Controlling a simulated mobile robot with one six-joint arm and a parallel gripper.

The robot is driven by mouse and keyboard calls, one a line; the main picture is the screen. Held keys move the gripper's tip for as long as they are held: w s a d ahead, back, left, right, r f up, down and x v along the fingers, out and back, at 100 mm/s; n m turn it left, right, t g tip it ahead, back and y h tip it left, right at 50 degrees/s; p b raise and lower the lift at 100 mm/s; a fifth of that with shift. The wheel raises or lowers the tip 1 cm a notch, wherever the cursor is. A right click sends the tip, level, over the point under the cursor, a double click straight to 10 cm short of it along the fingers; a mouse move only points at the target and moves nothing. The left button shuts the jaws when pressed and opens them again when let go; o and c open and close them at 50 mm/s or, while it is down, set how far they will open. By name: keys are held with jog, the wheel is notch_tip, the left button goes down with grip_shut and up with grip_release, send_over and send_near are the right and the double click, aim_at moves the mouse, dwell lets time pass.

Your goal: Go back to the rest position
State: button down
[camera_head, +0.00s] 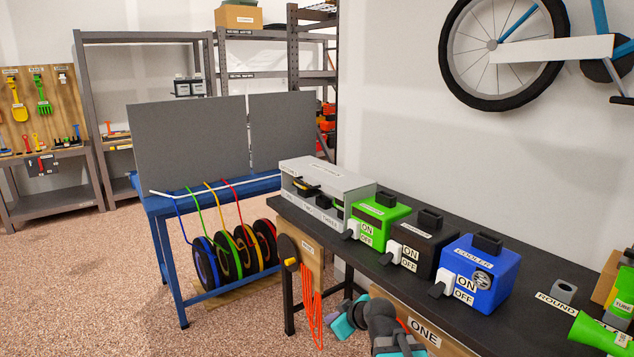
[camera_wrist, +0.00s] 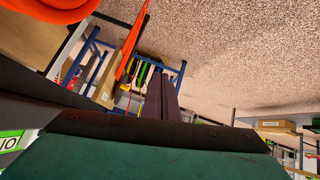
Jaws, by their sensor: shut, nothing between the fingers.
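My gripper (camera_wrist: 162,85) shows in the wrist view as two dark fingers pressed together, with nothing between them. Its teal body fills the bottom of that view. In the head view, part of my arm with teal pieces shows low in the middle, beside the front of the black workbench (camera_head: 400,272) and below its top. The fingertips cannot be made out clearly there.
On the workbench stand a grey metal box (camera_head: 328,183), a green box (camera_head: 379,217), a black box (camera_head: 422,236) and a blue cooler box (camera_head: 484,272). Orange cable (camera_head: 312,305) hangs at its end. A blue table (camera_head: 160,207) stands behind. Floor at left is clear.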

jog(key=s+d+f+m+g+h+p, duration=0.1)
jog(key=s+d+f+g+p, duration=0.2)
jog(key=s+f, duration=0.75)
jog(key=s+d+f+m+g+h+p, duration=0.1)
jog(key=s+d+f+m+g+p, duration=0.15)
jog(key=s+f, duration=0.8)
jog(key=s+d+f+m+g+h, duration=0.1)
jog(key=s+d+f+m+g, duration=0.1)
jog(key=s, duration=0.5)
jog(key=s+d+f+m+g+h+p, duration=0.1)
jog(key=s+d+f+m+g, duration=0.1)
jog(key=s+f, duration=0.3)
jog(key=s+d+f+m+g+h+p, duration=0.1)
jog(key=s+d+f+m+g, duration=0.1)
jog(key=s, duration=0.8)
notch_tip(320, 180, down, 2)
jog(key=shift+s+d+f+g, duration=0.2)
jog(key=shift+d+g, duration=0.35)
jog(key=shift+g, duration=0.4)
